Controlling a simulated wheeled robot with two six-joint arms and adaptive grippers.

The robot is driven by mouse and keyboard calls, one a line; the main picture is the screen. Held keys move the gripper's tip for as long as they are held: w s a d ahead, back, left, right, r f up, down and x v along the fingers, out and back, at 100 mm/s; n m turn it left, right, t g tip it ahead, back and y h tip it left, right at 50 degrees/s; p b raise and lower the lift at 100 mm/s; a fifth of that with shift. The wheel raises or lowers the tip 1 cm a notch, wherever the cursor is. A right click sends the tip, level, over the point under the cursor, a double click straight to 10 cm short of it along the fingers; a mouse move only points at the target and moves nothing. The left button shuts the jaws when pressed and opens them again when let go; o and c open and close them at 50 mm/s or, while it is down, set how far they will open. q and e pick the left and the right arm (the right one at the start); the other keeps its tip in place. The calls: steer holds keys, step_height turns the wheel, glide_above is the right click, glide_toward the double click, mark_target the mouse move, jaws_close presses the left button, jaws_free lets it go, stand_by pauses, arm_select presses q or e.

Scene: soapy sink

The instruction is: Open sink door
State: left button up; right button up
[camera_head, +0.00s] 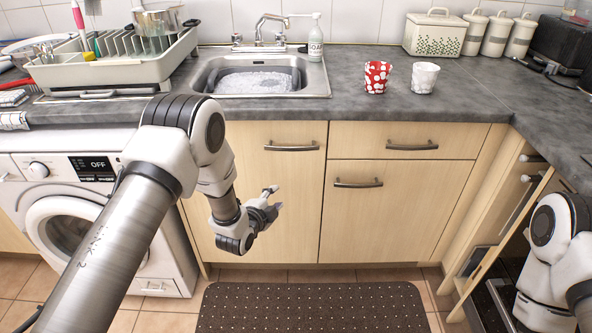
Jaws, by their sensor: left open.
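The sink door (300,190) is a light wood cabinet front below the sink (258,80). It looks closed. Its metal bar handle (291,147) runs level near the top. My left arm comes in from the left and covers part of the door's left side. My left gripper (273,199) is open and empty in front of the door, below and a little left of the handle, apart from it. My right arm shows at the lower right edge, but its gripper is out of view.
A drawer (408,141) and a cupboard door (390,205) with handles adjoin on the right. A washing machine (100,200) stands left. A dark mat (313,307) lies on the tiled floor. Red-spotted (376,78) and white (424,78) cups stand on the counter.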

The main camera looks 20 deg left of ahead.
mark_target(291, 149)
arm_select(q)
steer(key=w+r+m+t, duration=0.1)
steer(key=w+r, duration=0.1)
steer(key=w, duration=0.2)
steer(key=w+r+m+t, duration=0.1)
steer(key=w+r+m, duration=0.1)
steer(key=w, duration=0.3)
steer(key=w+d+r+m+t+b, duration=0.1)
steer(key=w+r, duration=0.3)
steer(key=shift+w+d+t+h, duration=0.1)
steer(key=shift+w+t+h, duration=0.2)
jaws_close()
